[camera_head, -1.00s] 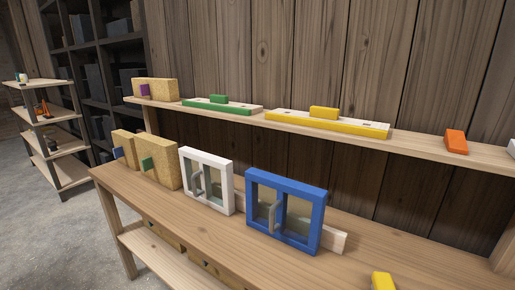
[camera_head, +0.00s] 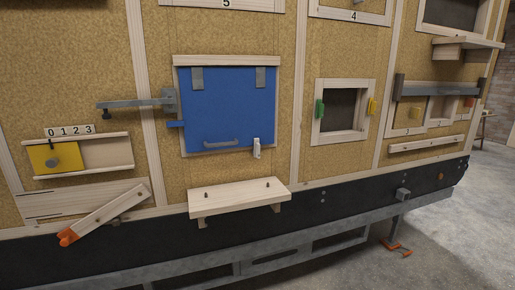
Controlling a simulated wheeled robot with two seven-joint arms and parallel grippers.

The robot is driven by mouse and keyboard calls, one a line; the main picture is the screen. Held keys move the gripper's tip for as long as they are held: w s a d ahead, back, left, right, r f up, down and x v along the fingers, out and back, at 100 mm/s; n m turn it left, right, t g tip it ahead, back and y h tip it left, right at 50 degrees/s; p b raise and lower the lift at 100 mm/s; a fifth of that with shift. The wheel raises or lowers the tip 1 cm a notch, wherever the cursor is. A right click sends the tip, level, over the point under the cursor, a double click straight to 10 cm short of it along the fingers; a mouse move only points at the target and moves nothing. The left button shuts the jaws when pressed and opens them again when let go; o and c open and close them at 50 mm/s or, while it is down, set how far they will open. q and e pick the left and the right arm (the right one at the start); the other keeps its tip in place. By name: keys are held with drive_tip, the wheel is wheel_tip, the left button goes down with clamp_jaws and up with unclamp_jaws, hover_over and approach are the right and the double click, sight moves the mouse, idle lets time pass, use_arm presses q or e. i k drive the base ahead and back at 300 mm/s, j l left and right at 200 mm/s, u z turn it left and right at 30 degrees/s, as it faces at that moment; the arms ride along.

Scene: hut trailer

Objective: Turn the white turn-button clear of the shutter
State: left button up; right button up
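The white turn-button (camera_head: 257,148) is a small upright piece at the lower right edge of the blue shutter (camera_head: 230,110). It stands roughly vertical and appears to overlap the shutter's lower right corner. The shutter hangs closed from two grey hinges under a wooden top rail and has a grey handle near its bottom. Neither of my grippers is in view.
A grey bar (camera_head: 140,104) and a blue tab (camera_head: 175,124) are at the shutter's left. A small wooden shelf (camera_head: 240,194) juts out below it. A framed window (camera_head: 344,108) with green and yellow buttons is to the right. A wooden arm with an orange end (camera_head: 105,214) slants at lower left.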

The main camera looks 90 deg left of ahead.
sight(256, 141)
drive_tip(key=u, duration=2.75)
